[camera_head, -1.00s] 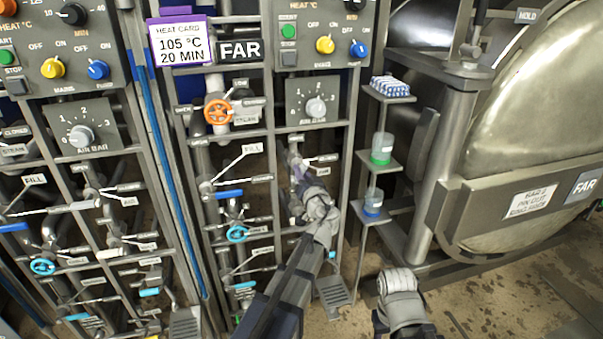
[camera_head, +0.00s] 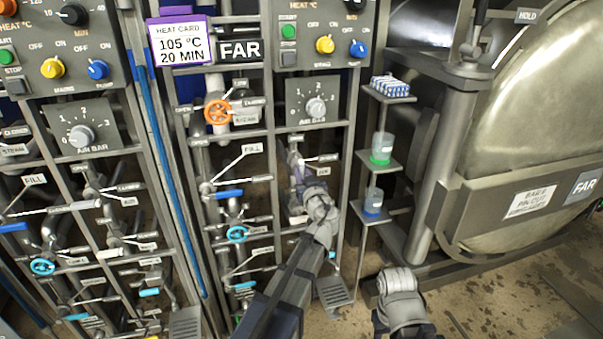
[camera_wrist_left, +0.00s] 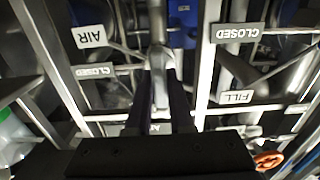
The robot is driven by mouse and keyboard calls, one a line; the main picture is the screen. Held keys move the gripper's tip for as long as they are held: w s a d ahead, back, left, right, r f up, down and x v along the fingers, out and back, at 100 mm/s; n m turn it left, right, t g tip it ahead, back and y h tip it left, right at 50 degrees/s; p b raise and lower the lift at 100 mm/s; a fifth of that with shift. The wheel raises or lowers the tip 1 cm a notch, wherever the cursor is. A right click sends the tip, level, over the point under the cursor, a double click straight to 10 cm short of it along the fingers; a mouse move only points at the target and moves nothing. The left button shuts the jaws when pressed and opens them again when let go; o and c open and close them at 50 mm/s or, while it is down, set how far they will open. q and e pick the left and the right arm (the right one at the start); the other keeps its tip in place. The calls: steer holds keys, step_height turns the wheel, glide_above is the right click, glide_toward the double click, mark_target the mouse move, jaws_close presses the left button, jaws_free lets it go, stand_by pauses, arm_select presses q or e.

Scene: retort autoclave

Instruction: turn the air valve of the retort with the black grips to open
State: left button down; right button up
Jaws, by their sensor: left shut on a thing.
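My left gripper (camera_head: 300,178) reaches to the pipework of the panel under the FAR sign (camera_head: 240,50). In the left wrist view its two dark fingers (camera_wrist_left: 160,112) are shut on a pale grey lever (camera_wrist_left: 160,88), the air valve handle. The AIR tag (camera_wrist_left: 89,36) and a CLOSED tag (camera_wrist_left: 95,71) appear upside down beside the lever. The gripper hides most of the valve in the head view, so its exact angle is unclear. My right gripper (camera_head: 398,282) is low at the right, apart from the panel; its fingertips do not show clearly.
An orange wheel (camera_head: 218,112) and a blue wheel (camera_head: 237,234) are left of my left gripper. Small shelves with a green-based cup (camera_head: 382,148) and a blue-based cup (camera_head: 373,201) stand close on its right. The large retort (camera_head: 540,110) is farther right.

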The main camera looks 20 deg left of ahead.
arm_select(q)
steer(key=c, duration=0.8)
jaws_free()
steer(key=v, duration=0.7)
steer(key=shift+s+d, duration=0.25)
steer(key=shift+s, duration=0.1)
